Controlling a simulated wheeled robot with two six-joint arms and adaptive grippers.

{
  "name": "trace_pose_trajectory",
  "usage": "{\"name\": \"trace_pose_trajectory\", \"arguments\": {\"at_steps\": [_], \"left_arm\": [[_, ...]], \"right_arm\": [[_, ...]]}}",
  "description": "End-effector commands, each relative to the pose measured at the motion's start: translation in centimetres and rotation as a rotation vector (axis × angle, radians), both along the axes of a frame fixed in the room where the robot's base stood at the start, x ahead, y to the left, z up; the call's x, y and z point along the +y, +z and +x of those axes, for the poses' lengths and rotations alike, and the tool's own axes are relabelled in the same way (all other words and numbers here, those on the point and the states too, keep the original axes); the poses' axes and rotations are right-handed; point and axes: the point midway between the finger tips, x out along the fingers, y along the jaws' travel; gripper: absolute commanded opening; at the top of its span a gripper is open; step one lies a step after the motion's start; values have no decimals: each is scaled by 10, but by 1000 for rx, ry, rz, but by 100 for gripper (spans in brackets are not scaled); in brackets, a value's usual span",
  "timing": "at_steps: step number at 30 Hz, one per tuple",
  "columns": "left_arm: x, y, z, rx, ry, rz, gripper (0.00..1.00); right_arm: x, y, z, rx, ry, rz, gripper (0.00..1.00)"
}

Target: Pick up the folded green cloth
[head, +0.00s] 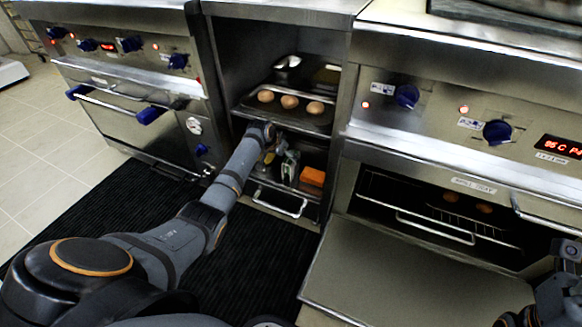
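My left arm reaches from the lower left into the open middle cabinet. My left gripper (278,158) is at the lower shelf, below the tray of round items. A small greenish thing (289,168) is right at its fingers. It may be the folded green cloth, but it is too small and too covered to be sure. I cannot tell whether the fingers are open or shut on it. Part of my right gripper (530,312) shows at the lower right edge, in front of the right oven. Its fingers are mostly cut off by the frame.
A tray (318,125) with three round brown items and a metal pot (287,66) sit above the lower shelf. The right oven's door (400,275) hangs open. A black mat (95,210) covers the floor.

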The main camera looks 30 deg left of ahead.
Motion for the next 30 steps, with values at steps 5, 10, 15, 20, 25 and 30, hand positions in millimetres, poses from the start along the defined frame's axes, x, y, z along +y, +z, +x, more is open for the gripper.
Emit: {"name": "trace_pose_trajectory", "arguments": {"at_steps": [5, 10, 15, 20, 25, 30], "left_arm": [[-4, -23, 16, 2, -1, -4, 75], [-5, -42, 31, 0, -1, -1, 75], [-5, -42, 33, -1, -2, 0, 75], [-5, -41, 33, 0, -1, 0, 70], [-5, -41, 33, 0, -1, 0, 46], [-5, -42, 33, 0, -1, 0, 23]], "right_arm": [[0, -26, 1, 0, -11, 0, 40], [2, -45, 2, 3, -24, -9, 40], [3, -45, 3, 5, -26, -11, 40], [3, -44, 3, 6, -26, -11, 40], [3, -44, 3, 6, -26, -11, 40], [3, -44, 3, 5, -26, -11, 40]]}}
